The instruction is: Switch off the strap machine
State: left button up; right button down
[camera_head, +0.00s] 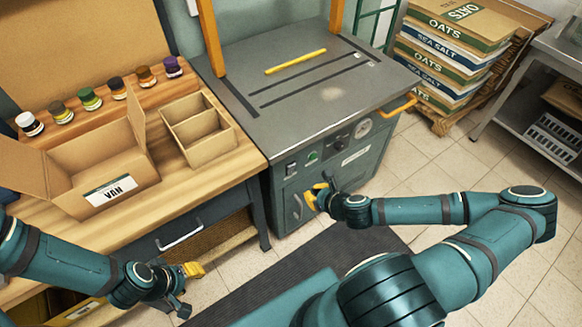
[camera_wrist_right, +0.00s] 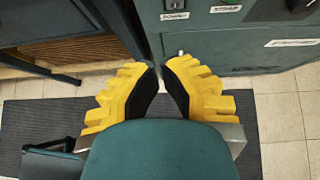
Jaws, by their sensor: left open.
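The strap machine (camera_head: 335,85) is a dark grey-green cabinet with a steel top. Its front panel has a black rocker switch (camera_head: 291,169) at the left, a green button (camera_head: 312,157), dark knobs and a dial gauge (camera_head: 363,128). The switch's lower part (camera_wrist_right: 177,4) shows at the top edge of the right wrist view. My right gripper (camera_head: 316,195) is in front of the cabinet, below the switch and button, empty. Its tips (camera_wrist_right: 160,66) are together apart from a thin gap. My left gripper (camera_head: 186,288) is open and empty, low before the wooden bench.
The bench (camera_head: 225,165) at the left holds an open VAN carton (camera_head: 110,190), a divided box (camera_head: 197,132) and several small jars. A yellow bar (camera_head: 296,62) lies on the machine top. Sacks (camera_head: 450,45) are stacked at the right. A dark mat (camera_head: 300,265) lies on the floor.

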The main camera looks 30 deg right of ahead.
jog(key=shift+d+r+m, duration=0.1)
jog(key=shift+d+m, duration=0.4)
jog(key=shift+d, duration=0.2)
jog(key=b, duration=0.3)
send_near(289, 173)
jog(key=f+x, duration=0.1)
jog(key=x, duration=0.4)
jog(key=shift+w+a+r, duration=0.1)
jog(key=shift+w+r, duration=0.1)
jog(key=shift+w, duration=0.3)
